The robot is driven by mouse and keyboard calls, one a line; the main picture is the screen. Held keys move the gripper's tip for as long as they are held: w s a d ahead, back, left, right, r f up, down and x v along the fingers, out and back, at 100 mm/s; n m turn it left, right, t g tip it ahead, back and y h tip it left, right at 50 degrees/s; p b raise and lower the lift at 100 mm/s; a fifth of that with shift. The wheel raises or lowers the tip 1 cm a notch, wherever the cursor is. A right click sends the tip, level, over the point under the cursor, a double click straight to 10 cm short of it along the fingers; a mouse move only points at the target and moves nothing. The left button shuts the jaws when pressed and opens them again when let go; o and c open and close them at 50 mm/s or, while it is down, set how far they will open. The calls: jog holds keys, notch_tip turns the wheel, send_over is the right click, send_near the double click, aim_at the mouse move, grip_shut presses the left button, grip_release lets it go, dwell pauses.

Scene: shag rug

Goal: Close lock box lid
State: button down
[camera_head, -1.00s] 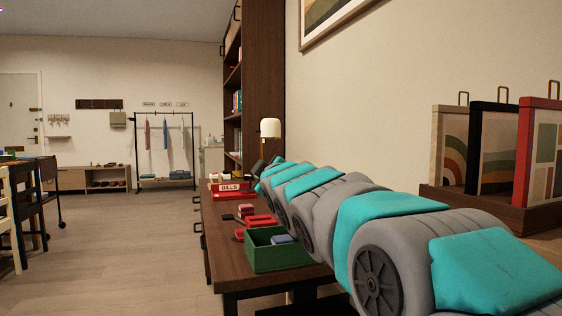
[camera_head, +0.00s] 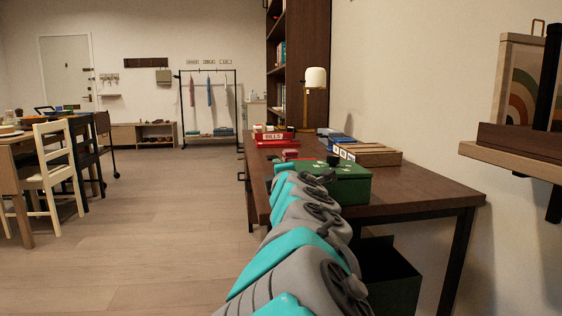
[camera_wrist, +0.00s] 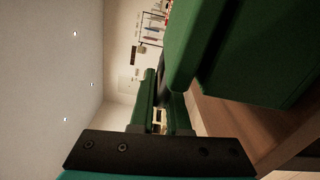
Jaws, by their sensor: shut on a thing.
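The green lock box (camera_head: 348,188) sits near the front left edge of the desk, partly hidden behind my arm. My arm reaches over to it in the head view, and my gripper is hidden there. In the wrist view, which is turned on its side, my gripper (camera_wrist: 163,90) is shut, its fingertips by a green panel (camera_wrist: 194,45) that looks like the box lid. The box wall (camera_wrist: 265,55) fills the right of that view. The exact grip and the lid's angle are hard to tell.
A red BILLS tray (camera_head: 274,137), a lamp (camera_head: 315,85) and a wooden organizer (camera_head: 368,154) stand on the desk (camera_head: 425,192). A dark bin (camera_head: 392,285) is below it. A shelf (camera_head: 505,158) juts out at right.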

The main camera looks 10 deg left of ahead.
jog(key=shift+f+n, duration=0.3)
jog(key=shift+f, duration=0.35)
jog(key=c, duration=0.9)
grip_release()
jog(key=shift+s, duration=0.1)
